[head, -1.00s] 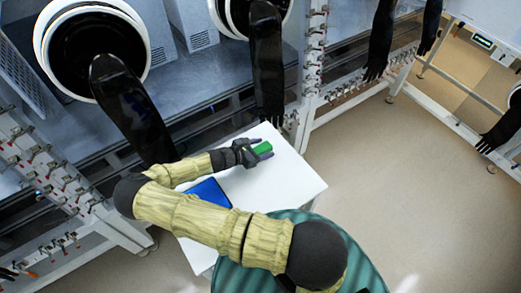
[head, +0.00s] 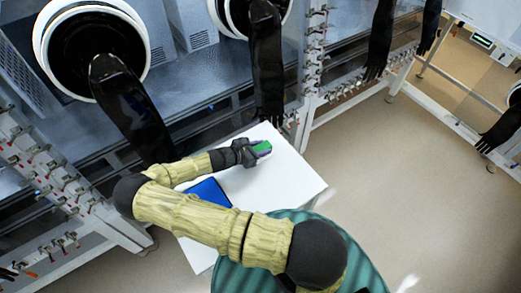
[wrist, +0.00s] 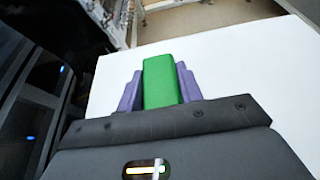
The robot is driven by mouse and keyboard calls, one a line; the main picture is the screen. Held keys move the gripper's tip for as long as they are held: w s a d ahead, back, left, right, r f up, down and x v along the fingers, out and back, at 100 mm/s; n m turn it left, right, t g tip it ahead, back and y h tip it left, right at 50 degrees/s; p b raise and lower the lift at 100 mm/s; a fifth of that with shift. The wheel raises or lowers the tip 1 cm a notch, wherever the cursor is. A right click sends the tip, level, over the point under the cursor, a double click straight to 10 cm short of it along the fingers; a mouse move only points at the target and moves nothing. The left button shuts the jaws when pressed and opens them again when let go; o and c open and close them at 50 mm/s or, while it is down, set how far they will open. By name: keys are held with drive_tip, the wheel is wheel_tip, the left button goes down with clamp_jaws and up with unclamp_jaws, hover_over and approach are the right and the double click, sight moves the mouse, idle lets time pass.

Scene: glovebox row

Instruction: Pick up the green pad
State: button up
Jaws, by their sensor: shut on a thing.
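The green pad (head: 262,148) is a small green block above or on the white table (head: 285,185). In the wrist view the green pad (wrist: 160,82) stands between the two purple fingers of my gripper (wrist: 160,88), one finger against each side. In the head view my gripper (head: 258,149) reaches over the white top near its far edge, shut on the pad. I cannot tell whether the pad touches the table. Its lower part is hidden by the gripper.
A blue flat panel (head: 209,193) lies on the white table, partly behind my arm. Black glovebox gloves (head: 266,65) hang by the table's far edge, another (head: 130,110) to the left. Open floor (head: 400,190) lies to the right.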

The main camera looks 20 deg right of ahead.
sight(261, 147)
drive_tip(key=shift+r, duration=0.15)
wheel_tip(261, 147, up, 9)
drive_tip(key=shift+w+r+b, duration=0.1)
drive_tip(key=shift+b, duration=1.1)
drive_tip(key=shift+d+r, duration=0.1)
drive_tip(key=shift+r, duration=0.2)
